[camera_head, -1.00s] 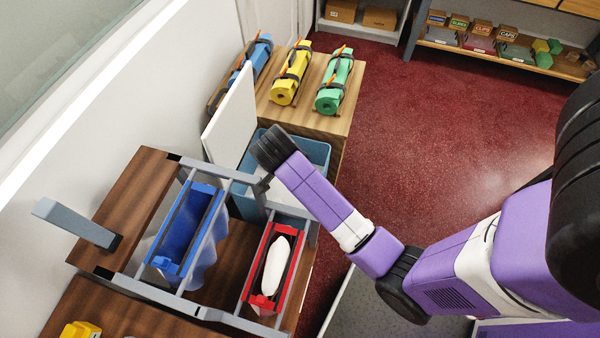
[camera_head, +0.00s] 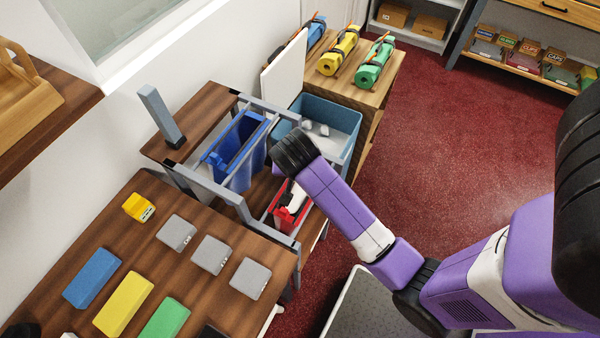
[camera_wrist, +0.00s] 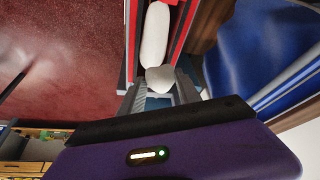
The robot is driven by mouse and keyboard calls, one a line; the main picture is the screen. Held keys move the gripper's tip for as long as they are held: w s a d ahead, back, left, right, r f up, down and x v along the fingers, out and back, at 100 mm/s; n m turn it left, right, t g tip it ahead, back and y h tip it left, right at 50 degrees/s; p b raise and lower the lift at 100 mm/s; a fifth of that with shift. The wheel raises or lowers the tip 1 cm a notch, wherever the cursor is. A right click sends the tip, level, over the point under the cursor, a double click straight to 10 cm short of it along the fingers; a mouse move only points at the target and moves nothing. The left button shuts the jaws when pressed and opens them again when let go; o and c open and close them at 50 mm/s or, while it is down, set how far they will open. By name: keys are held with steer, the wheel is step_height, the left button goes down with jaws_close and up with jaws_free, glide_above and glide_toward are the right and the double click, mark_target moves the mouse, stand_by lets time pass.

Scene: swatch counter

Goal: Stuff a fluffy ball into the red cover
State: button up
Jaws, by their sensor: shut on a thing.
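The red cover (camera_head: 281,221) hangs open in the grey frame, with a long white filling (camera_head: 297,203) inside it. In the wrist view the red cover (camera_wrist: 180,35) and the white filling (camera_wrist: 156,35) lie just beyond the fingertips. My gripper (camera_wrist: 160,88) is shut on a whitish fluffy ball (camera_wrist: 159,79), held over the near end of the red cover. From this view I cannot tell whether the ball touches the filling. In the head view my wrist hides the fingers, the ball and part of the cover.
A blue cover (camera_head: 242,150) hangs in the frame left of the red one. A blue bin (camera_head: 347,118) with whitish balls stands behind, beside a white panel (camera_head: 284,72). A grey post (camera_head: 161,115) rises at the left. Grey, blue, yellow and green blocks lie on the front table (camera_head: 225,315).

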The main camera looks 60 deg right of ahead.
step_height(320, 180, down, 6)
steer(key=b, duration=0.4)
steer(key=shift+r, duration=0.25)
steer(key=shift+d+f, duration=0.1)
steer(key=shift+f, duration=0.05)
stand_by(0.5)
steer(key=o, duration=0.8)
steer(key=shift+o, duration=0.4)
steer(key=o, duration=0.5)
